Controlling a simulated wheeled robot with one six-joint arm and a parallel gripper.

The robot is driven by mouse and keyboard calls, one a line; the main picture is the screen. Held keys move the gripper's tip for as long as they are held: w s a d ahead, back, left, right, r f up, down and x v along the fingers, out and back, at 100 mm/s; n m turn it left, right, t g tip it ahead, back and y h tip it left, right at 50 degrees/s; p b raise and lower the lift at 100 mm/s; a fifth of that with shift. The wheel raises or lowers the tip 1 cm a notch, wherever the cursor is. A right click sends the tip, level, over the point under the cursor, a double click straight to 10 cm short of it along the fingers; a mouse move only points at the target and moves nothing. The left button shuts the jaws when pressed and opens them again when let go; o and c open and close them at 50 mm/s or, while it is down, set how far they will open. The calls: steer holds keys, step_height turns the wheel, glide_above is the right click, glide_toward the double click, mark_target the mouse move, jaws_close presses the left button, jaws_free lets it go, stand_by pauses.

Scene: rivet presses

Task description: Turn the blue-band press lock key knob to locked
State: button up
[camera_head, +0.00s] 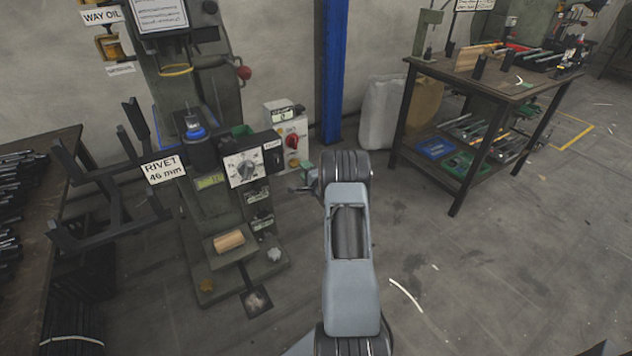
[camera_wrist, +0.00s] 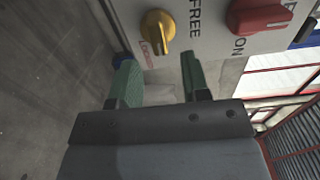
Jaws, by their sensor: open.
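The press (camera_head: 165,60) with blue edging and a blue ring (camera_head: 196,133) stands at the left in the head view. A pale switch box (camera_head: 288,125) with a red knob (camera_head: 291,141) is at its right side. In the wrist view a yellow knob (camera_wrist: 157,27) sits on the pale panel (camera_wrist: 222,52), between a FREE label and a small red label, partly hidden, that seems to read LOCKED. I cannot tell exactly which label the knob points to. My gripper (camera_wrist: 158,72) is open, with its green fingertips apart and short of the yellow knob; nothing is between them.
A red knob (camera_wrist: 258,17) marked ON is close to the right of the yellow one. The press carries a dial panel (camera_head: 245,167) and dark rack arms (camera_head: 110,185) at left. A workbench (camera_head: 480,80) stands at upper right. The floor (camera_head: 480,280) at lower right is mostly open.

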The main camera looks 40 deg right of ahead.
steer(key=s+a+p, duration=0.1)
steer(key=s, duration=0.9)
steer(key=shift+s+a+p, duration=0.25)
steer(key=shift+s+p, duration=0.05)
steer(key=shift+s, duration=0.1)
steer(key=s+d+f+n+g+h, duration=0.1)
steer(key=s+d+f+n+g, duration=0.1)
steer(key=s+f+n+g, duration=0.45)
steer(key=s+a+r+n+g+y+p, duration=0.1)
steer(key=s+a+r+n+g+p, duration=0.1)
steer(key=s+a+r+n+p, duration=0.2)
steer(key=s+a+r+n+g+y+p, duration=0.1)
steer(key=s+a+r+n+g+p, duration=0.2)
steer(key=a+r+p, duration=0.8)
steer(key=s+a+r+n+g+y+p, duration=0.1)
steer(key=s+a+r+n+p, duration=0.5)
steer(key=a+r, duration=1.2)
step_height(320, 180, up, 14)
steer(key=shift+s+f+g+y+p, duration=0.2)
steer(key=shift+g+y+p, duration=0.1)
steer(key=shift+g+p, duration=0.5)
